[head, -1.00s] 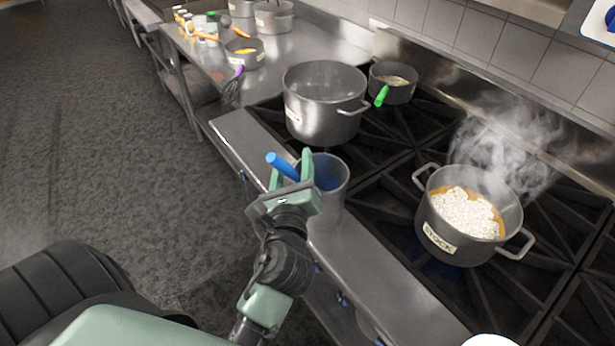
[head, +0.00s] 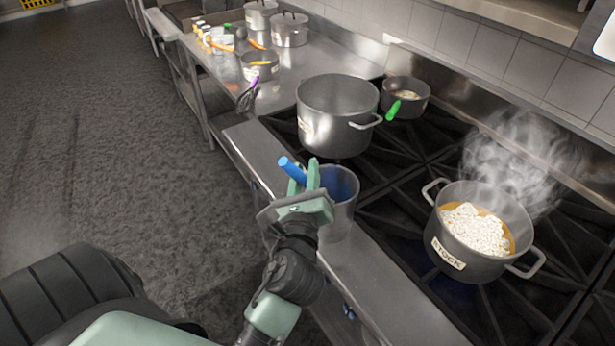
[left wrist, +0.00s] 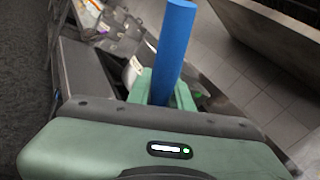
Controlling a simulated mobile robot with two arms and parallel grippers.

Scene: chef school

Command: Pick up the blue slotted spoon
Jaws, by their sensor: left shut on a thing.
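The blue slotted spoon shows as a blue handle (head: 291,169) that sticks up and to the left out of my left gripper (head: 308,178). The gripper is shut on this handle. In the left wrist view the blue handle (left wrist: 173,45) stands up between the green fingers (left wrist: 160,90). A tall grey metal container (head: 342,205) stands just right of and behind the gripper, with blue visible inside it. The spoon's slotted end is hidden; I cannot tell whether it is still inside the container. My right gripper is not in view.
A stock pot (head: 452,262) steams on the stove at the right. A large empty pot (head: 335,115) and a small pan (head: 408,98) with a green handle stand behind. A purple-handled whisk (head: 247,97) lies on the counter at the back left. The floor at left is clear.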

